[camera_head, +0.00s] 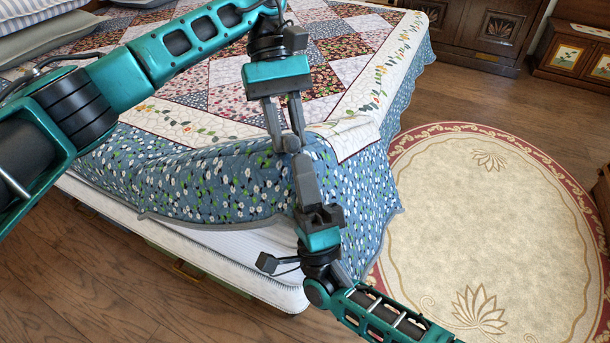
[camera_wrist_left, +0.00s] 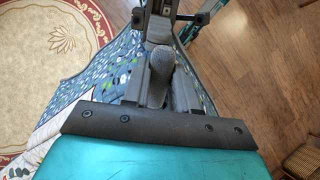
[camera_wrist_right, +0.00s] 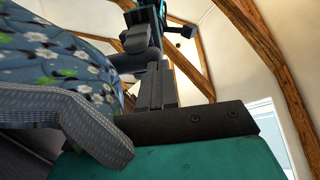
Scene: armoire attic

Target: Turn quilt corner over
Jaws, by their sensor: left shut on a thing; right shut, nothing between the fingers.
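The patchwork quilt (camera_head: 200,183) has a blue floral border and grey edging and lies over the bed. Its near side is drawn up toward my grippers, leaving part of the white mattress (camera_head: 245,255) bare. My left gripper (camera_head: 287,143) points down at the near corner, shut on the quilt's grey edging; a rounded grey piece shows between its fingers in the left wrist view (camera_wrist_left: 160,68). My right gripper (camera_head: 302,165) comes up from below, shut and empty, its tips close to the left fingertips. In the right wrist view, quilt cloth (camera_wrist_right: 55,75) hangs beside it.
A round cream rug (camera_head: 495,230) with a red border lies right of the bed on the wooden floor. A dark wooden armoire (camera_head: 490,30) and a painted chest (camera_head: 575,55) stand at the back right. Pillows (camera_head: 50,38) lie at the upper left.

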